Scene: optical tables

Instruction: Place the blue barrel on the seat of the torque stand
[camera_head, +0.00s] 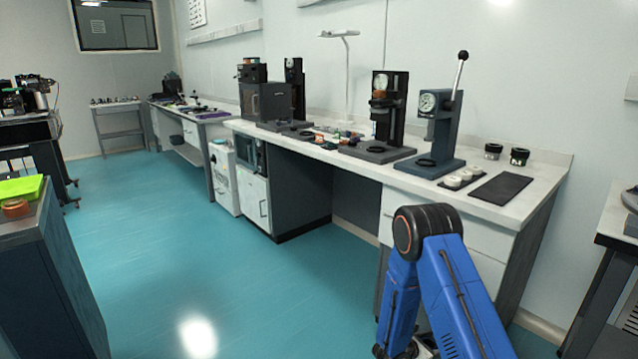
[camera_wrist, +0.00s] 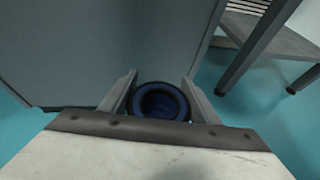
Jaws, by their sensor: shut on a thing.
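My gripper (camera_wrist: 160,88) is shut on the blue barrel (camera_wrist: 160,103), a short round piece with a dark rim and a hollow centre, seen end-on between the two fingers in the wrist view. The head view shows my blue arm but hides the barrel. I cannot tell for certain which is the torque stand. The barrel is away from both.
A cabinet with a green tray (camera_head: 20,188) stands at the left. The teal floor (camera_head: 200,260) is clear between them.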

